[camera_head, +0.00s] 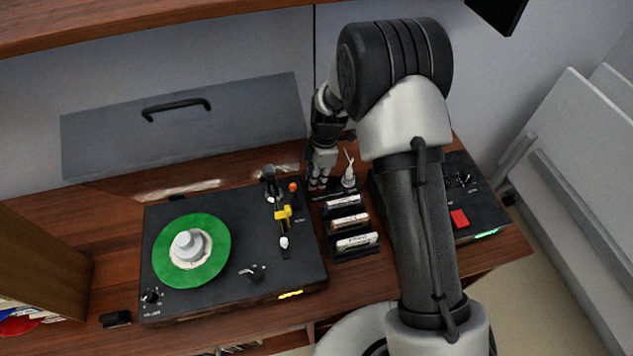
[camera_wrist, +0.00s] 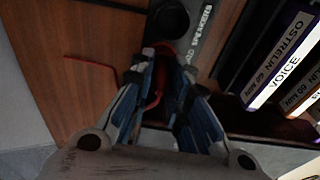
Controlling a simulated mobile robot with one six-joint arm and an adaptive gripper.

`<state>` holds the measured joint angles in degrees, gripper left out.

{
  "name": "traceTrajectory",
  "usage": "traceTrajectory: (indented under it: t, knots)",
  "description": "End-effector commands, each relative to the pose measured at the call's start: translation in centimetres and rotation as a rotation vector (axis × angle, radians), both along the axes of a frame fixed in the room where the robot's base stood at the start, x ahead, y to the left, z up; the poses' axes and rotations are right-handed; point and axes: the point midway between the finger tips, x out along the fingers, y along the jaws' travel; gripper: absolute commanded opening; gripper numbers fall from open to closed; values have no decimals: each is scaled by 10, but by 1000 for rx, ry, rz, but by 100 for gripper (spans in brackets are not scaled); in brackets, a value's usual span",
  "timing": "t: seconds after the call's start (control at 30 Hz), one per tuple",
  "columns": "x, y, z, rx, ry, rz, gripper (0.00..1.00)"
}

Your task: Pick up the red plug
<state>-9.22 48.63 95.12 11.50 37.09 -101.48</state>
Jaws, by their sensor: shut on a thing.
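My gripper (camera_wrist: 162,60) shows in the wrist view with its two blue-padded fingers closed in around the red plug (camera_wrist: 166,47). Only a little red shows at the fingertips, and a red cord (camera_wrist: 156,94) runs down between the fingers. The plug's exact shape is dark and mostly hidden. In the head view my gripper (camera_head: 318,184) points down at the back of the wooden desk, behind the cassette rack. The plug cannot be made out there.
Several cassettes (camera_head: 350,222) stand in a black rack right in front of my gripper. A black turntable (camera_head: 300,255) with a green record (camera_head: 165,262) lies left. A black box with a red button (camera_head: 459,218) is right, partly behind my arm. The wall is close behind.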

Motion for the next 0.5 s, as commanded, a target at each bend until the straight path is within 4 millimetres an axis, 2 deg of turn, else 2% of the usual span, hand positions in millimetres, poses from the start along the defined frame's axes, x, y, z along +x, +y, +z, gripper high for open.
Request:
traceTrajectory:
  t: [0.33, 0.5]
  knots:
    - [0, 0, 1, 0, 0, 0, 0]
    - [1, 0, 11, 0, -2, 0, 0]
